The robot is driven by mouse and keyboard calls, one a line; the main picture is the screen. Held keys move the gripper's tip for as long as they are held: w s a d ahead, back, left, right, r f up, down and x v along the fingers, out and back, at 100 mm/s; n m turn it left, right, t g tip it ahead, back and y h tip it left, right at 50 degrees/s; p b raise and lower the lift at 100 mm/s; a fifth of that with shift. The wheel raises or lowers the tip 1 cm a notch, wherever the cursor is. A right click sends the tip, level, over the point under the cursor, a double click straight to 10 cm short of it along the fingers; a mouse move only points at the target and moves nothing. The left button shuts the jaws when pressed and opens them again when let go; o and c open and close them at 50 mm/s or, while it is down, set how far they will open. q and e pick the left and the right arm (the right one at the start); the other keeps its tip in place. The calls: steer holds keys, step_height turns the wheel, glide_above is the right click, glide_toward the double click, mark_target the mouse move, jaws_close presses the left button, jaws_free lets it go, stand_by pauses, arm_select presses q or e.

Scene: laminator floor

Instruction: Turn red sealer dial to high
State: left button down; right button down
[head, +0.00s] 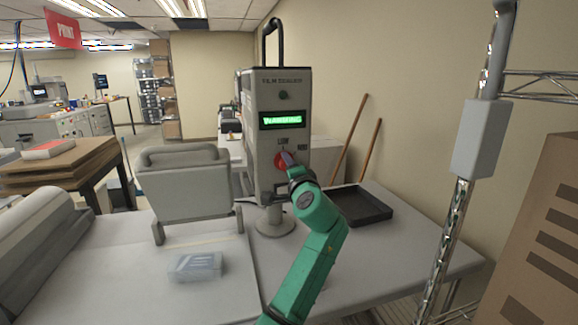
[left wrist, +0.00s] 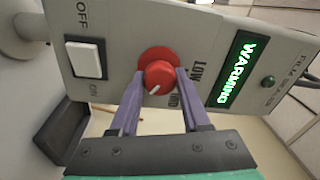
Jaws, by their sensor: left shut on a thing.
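The film sealer (head: 282,130) is a grey upright box on a round foot. Its red dial (head: 283,160) sits low on the front panel. In the left wrist view the dial (left wrist: 160,75) has a white pointer mark aimed toward the lower left of that picture. A LOW label is beside it; other dial lettering is partly hidden by a finger. My left gripper (left wrist: 158,82) is shut on the dial, with a purple finger on each side. In the head view this gripper (head: 289,165) partly covers the dial. My right gripper is not in view.
The sealer's green display (head: 282,120) reads WARMING. A white OFF/ON switch (left wrist: 87,60) is beside the dial. A black tray (head: 362,206) lies right of the sealer, a clear box (head: 196,267) front left. A metal rack post (head: 455,220) stands right.

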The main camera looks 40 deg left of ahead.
arm_select(q)
steer(key=shift+s+r, duration=0.1)
steer(key=shift+r, duration=0.35)
steer(key=c, duration=0.7)
jaws_free()
steer(key=o, duration=0.3)
steer(key=shift+a+f, duration=0.1)
steer(key=shift+a, duration=0.05)
steer(key=shift+a+f, duration=0.1)
steer(key=shift+f, duration=0.15)
steer(key=b+v, duration=0.6)
steer(key=v, duration=0.8)
steer(key=shift+d, duration=0.2)
steer(key=shift+a, duration=0.1)
